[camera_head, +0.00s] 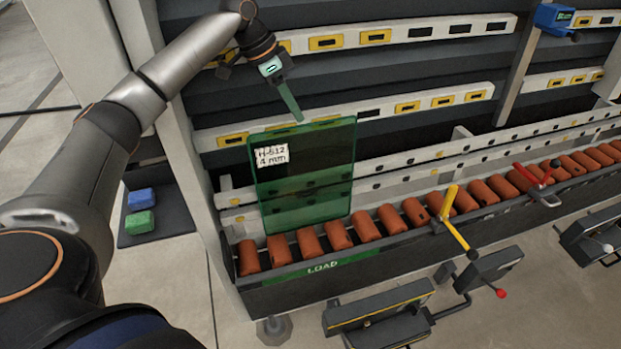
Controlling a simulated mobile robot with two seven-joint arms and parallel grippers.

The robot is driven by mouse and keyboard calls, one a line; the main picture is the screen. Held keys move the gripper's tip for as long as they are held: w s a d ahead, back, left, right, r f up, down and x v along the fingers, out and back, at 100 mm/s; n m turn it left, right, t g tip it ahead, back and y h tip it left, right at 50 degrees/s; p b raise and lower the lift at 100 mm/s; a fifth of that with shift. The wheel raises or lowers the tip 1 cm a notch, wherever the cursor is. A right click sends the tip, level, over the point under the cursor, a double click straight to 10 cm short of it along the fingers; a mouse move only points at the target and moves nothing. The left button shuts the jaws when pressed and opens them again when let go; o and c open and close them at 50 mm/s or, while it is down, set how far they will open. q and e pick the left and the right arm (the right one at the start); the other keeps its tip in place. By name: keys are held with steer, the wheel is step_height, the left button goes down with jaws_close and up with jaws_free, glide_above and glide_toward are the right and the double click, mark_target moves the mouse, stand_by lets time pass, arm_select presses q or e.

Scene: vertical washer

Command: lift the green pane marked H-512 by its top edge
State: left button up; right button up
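The green pane (305,185) is see-through, with a white label (271,156) reading "H-512 4 mm" near its upper left corner. It stands upright, leaning slightly back, with its lower edge at the orange rollers (310,242) by the green LOAD strip (323,266). My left gripper (298,117) points down from above, its tip at or just above the middle of the pane's top edge. Its fingers show edge-on as one narrow greenish strip, so I cannot see a gap or whether they touch the glass. My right gripper is not in view.
White rails (400,110) with yellow-framed slots run behind the pane. A yellow lever (450,215) and a red lever (528,175) stand along the roller line at the right. Blue and green blocks (140,210) lie on a dark mat at the left.

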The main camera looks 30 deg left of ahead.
mark_target(309, 138)
arm_select(q)
steer(key=x, duration=0.9)
steer(key=shift+f, duration=0.45)
steer(key=shift+f+p, duration=0.2)
steer(key=shift+p, duration=0.2)
steer(key=shift+c, duration=0.3)
jaws_close()
steer(key=shift+a, duration=0.1)
stand_by(1.0)
steer(key=shift+w+r, duration=0.15)
